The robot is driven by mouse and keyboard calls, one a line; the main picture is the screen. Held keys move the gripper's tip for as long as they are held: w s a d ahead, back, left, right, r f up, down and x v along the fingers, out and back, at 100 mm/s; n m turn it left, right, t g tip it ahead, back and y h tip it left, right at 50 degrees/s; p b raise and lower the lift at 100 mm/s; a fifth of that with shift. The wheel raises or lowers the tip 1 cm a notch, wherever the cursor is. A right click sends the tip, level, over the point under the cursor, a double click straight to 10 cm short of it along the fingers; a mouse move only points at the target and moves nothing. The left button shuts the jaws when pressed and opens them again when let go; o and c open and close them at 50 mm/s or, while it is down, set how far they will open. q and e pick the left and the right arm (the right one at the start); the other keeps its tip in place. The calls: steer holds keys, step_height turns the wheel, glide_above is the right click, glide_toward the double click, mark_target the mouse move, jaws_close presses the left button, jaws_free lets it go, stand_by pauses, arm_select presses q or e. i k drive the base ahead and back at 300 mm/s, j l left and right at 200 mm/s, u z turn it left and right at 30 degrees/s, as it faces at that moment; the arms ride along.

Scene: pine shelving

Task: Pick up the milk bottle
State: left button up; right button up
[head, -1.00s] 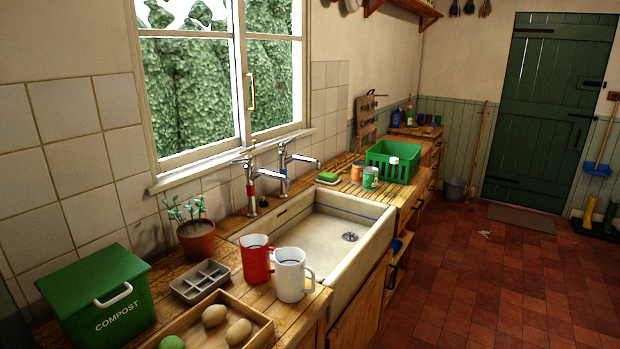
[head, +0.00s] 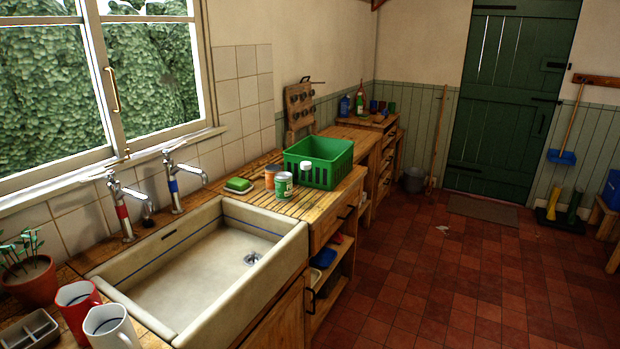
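No milk bottle can be made out for certain. A small white-topped container (head: 306,171), possibly a bottle, stands against the near side of the green crate (head: 330,172) on the wooden worktop beyond the sink. The crate hides what lies behind it, and its contents are not clear. Neither of my grippers is in view.
A white sink (head: 215,275) with two taps fills the near counter. Tins (head: 283,185) and a sponge (head: 239,185) lie beyond it. A red jug (head: 77,308) and a white jug (head: 112,328) stand at the lower left. The tiled floor (head: 460,290) to the right is mostly clear.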

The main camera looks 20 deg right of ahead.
mark_target(305, 180)
steer(key=i+l, duration=0.2)
steer(key=l, duration=0.2)
steer(key=i+l, duration=0.25)
steer(key=l, duration=0.15)
steer(key=i+l+u, duration=0.1)
steer(key=l, duration=0.25)
steer(key=i+l, duration=0.3)
steer(key=i+l+u, duration=0.1)
steer(key=l, duration=0.4)
steer(key=i, duration=0.1)
